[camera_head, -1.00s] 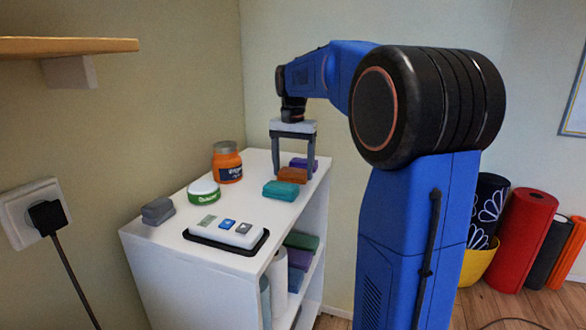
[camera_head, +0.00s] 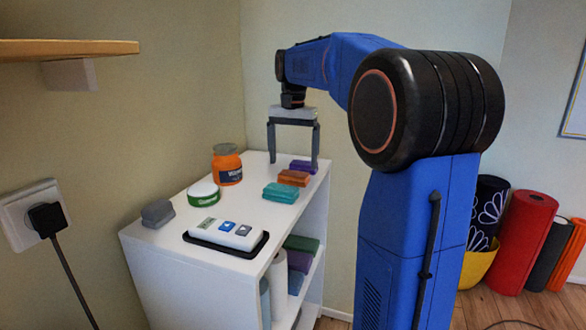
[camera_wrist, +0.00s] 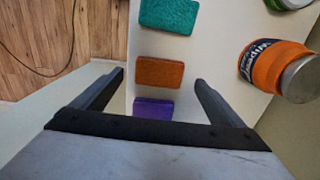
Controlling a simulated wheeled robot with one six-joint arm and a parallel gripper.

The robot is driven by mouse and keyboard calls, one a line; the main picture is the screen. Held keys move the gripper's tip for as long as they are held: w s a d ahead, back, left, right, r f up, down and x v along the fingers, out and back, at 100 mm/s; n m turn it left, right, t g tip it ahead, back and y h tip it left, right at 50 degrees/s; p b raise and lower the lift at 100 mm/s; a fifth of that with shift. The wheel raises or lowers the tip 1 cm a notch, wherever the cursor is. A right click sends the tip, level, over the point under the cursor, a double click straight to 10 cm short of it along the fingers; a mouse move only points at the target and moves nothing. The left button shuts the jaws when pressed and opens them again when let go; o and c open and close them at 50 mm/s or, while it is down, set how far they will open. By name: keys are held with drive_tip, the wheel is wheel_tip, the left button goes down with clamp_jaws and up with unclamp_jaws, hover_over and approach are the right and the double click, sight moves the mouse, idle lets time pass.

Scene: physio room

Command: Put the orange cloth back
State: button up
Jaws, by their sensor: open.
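The orange cloth (camera_head: 293,178) lies folded on the white shelf top, between a teal cloth (camera_head: 280,193) and a purple cloth (camera_head: 303,166). In the wrist view the orange cloth (camera_wrist: 159,73) lies ahead of the fingers, with the teal cloth (camera_wrist: 168,15) beyond it and the purple cloth (camera_wrist: 153,109) nearer. My gripper (camera_head: 294,162) is open and empty, pointing down above the back of the shelf top. Its fingers (camera_wrist: 160,78) stand wide apart on either side of the row of cloths.
More folded cloths (camera_head: 300,243) lie on the shelf below. Walls stand close behind and left.

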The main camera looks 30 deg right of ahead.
sight(293, 174)
wheel_tip(293, 174, up, 8)
drive_tip(key=shift+f, duration=0.2)
idle(0.6)
